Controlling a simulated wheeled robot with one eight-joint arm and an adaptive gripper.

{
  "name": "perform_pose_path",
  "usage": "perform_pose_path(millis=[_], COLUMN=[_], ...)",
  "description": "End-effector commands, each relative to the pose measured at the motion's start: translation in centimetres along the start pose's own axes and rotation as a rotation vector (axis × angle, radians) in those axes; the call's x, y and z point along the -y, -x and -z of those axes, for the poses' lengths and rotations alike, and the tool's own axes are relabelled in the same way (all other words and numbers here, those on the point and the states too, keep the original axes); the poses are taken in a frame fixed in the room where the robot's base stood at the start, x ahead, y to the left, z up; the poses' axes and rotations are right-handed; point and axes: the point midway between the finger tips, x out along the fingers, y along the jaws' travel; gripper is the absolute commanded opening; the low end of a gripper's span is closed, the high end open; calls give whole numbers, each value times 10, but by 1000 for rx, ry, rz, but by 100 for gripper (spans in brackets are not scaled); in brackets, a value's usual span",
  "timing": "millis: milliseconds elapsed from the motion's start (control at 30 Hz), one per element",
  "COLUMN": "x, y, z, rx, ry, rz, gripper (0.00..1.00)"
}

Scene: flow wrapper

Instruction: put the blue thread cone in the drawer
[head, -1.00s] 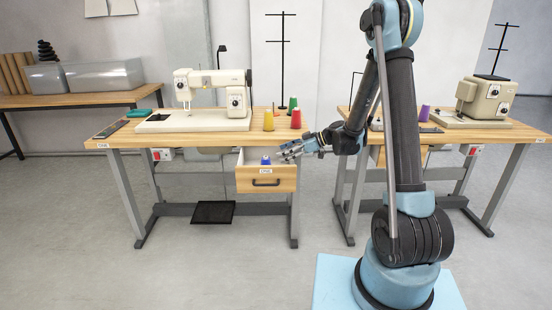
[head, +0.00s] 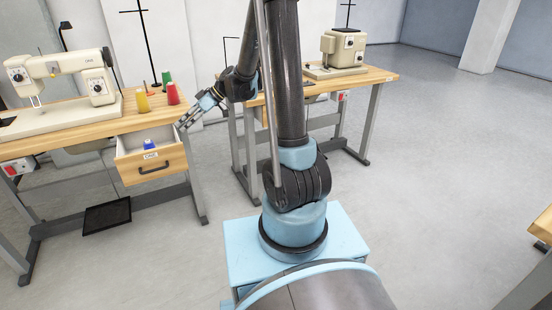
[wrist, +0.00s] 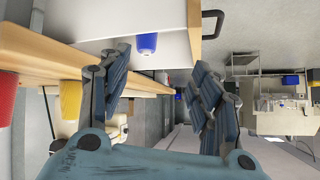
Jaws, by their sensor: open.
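The blue thread cone (head: 149,143) is inside the open drawer (head: 152,167) of the left table, with its top showing above the labelled front. In the wrist view the cone (wrist: 147,43) stands apart from the fingers, against the white drawer interior (wrist: 172,50). My gripper (head: 187,118) is at the right of the drawer, near its side. In the wrist view my gripper (wrist: 160,78) has its fingers spread with nothing between them. The lower part of the cone is hidden by the drawer front in the head view.
Yellow (head: 141,102), red (head: 173,93) and green (head: 166,77) thread cones stand on the table (head: 120,120) above the drawer. A sewing machine (head: 75,75) stands left of them. A second table (head: 375,79) with another machine (head: 344,50) is to the right. Open floor lies further right.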

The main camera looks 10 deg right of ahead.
Motion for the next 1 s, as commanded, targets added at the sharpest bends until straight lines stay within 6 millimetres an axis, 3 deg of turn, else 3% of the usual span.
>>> perform_pose_path(millis=[467,1000], x=[64,146], y=[87,162], z=[-48,-133], rx=[204,374], ry=[-326,-693], rz=[-170,-436], gripper=[58,58])
